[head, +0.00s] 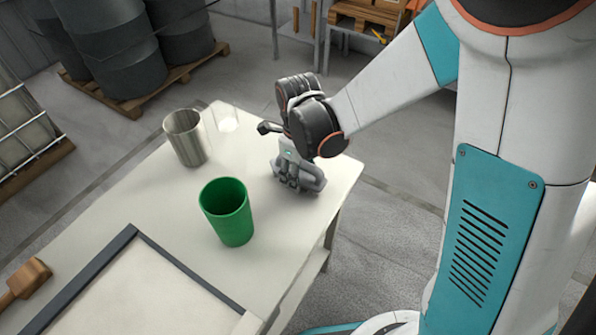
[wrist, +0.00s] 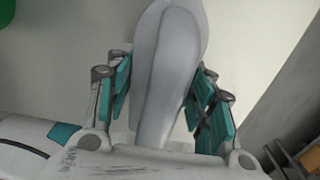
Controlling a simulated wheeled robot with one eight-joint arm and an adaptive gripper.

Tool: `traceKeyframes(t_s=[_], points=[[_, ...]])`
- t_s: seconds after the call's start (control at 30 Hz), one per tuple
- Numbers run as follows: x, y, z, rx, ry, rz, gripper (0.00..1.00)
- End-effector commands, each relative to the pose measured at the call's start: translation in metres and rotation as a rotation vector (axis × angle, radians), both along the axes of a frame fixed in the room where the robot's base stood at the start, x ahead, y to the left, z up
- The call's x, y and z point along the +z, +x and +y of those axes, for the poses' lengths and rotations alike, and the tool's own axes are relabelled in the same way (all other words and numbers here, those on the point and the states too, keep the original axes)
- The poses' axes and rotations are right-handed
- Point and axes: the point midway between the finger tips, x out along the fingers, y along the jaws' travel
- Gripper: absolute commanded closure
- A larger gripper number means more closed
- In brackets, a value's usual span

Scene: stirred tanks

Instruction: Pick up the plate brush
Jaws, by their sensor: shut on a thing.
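The plate brush (wrist: 168,75) shows in the wrist view as a long, smooth grey body with a rounded end and a lengthwise seam. I see no bristles. It lies between the teal-padded fingers of my gripper (wrist: 160,82), which are shut on it from both sides. In the head view my gripper (head: 293,181) points down at the right end of the white table. The grey brush (head: 315,180) shows beside and behind the fingers, low at the tabletop. I cannot tell whether it touches the table, and the fingers hide part of it.
A dark-framed tray (head: 135,285) and a wooden mallet-like tool (head: 24,282) are nearer. The table's right edge is close.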

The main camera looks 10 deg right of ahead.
Motion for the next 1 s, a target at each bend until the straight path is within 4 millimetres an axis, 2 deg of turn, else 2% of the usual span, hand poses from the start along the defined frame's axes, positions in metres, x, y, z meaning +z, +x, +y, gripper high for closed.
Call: traceKeyframes(t_s=[0.17,0.37,0.8,1.0], points=[[0.01,0.0,0.0,0.0,0.0,0.0,0.78],[0.035,0.0,0.0,0.0,0.0,0.0,0.78],[0.133,0.0,0.0,0.0,0.0,0.0,0.78],[0.17,0.0,0.0,0.0,0.0,0.0,0.78]])
